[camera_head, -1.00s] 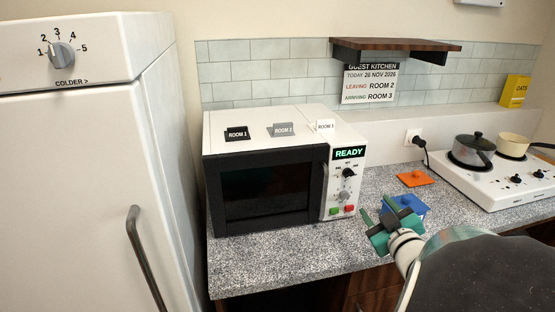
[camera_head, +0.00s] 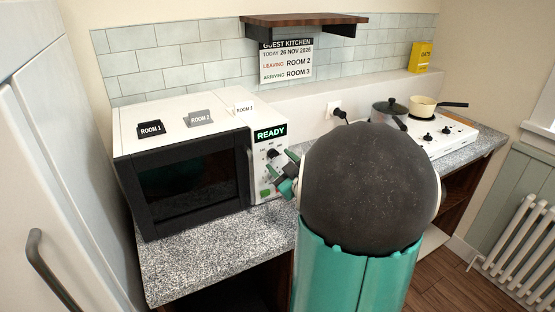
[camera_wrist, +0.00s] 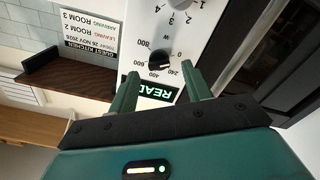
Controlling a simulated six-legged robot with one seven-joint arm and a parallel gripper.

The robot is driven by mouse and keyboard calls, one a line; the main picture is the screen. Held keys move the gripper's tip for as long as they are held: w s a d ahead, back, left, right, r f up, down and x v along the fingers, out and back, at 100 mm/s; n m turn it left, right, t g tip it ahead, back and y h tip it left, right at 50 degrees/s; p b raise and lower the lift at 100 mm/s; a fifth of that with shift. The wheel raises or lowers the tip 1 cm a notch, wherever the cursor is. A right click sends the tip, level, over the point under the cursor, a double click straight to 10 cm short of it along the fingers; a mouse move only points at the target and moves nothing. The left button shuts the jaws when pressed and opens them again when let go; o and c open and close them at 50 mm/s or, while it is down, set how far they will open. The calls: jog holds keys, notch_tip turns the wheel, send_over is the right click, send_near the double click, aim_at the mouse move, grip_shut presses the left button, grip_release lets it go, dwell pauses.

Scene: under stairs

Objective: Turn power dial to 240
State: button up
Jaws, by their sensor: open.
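The microwave (camera_head: 222,101), white with a dark door, stands on the counter with a lit READY display (camera_head: 270,133). Its black power dial (camera_wrist: 160,60) shows in the wrist view, which is upside down, with marks including 240, 400 and 800 around it. I cannot tell clearly which mark its pointer faces. My gripper (camera_wrist: 160,82) is open and empty, its green fingers to either side of the dial's line and apart from it. The fingers partly cover the READY display. In the head view my gripper (camera_head: 287,172) is in front of the control panel, hiding part of it.
Another dial (camera_wrist: 181,4) with numbers lies beyond the power dial. A fridge (camera_head: 50,170) is at left, a hob (camera_head: 440,135) with pots at right. A wooden shelf (camera_head: 300,20) hangs above.

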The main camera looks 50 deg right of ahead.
aim_at(273, 155)
jog(key=shift+x, duration=1.15)
jog(key=shift+c, duration=0.4)
jog(key=c, duration=0.9)
jog(key=shift+m, duration=0.4)
jog(key=m, duration=0.5)
jog(key=shift+m, duration=0.3)
jog(key=m, duration=0.5)
jog(key=shift+s+d, duration=0.1)
jog(key=shift+m, duration=0.3)
